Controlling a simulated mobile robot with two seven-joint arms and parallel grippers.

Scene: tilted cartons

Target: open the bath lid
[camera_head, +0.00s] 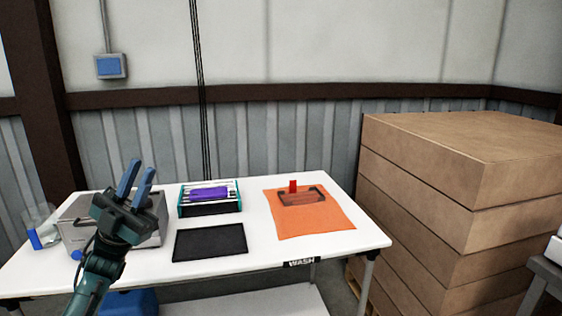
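The bath is a grey metal box (72,236) on the left part of the white table, with a dark handle (84,222) on its top. Its lid appears to be down. My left gripper (139,174) is raised in front of the box's right part, its two blue fingers pointing up and apart with nothing between them. It hides part of the box. I cannot tell if it touches the box. My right gripper is not in view.
The white table (290,252) also holds a clear container (38,220), a teal rack (210,208) with a purple item (208,194), a black mat (210,241), and an orange cloth (315,221) under a dark-handled item with a red block (293,186). Stacked cartons (450,190) stand right.

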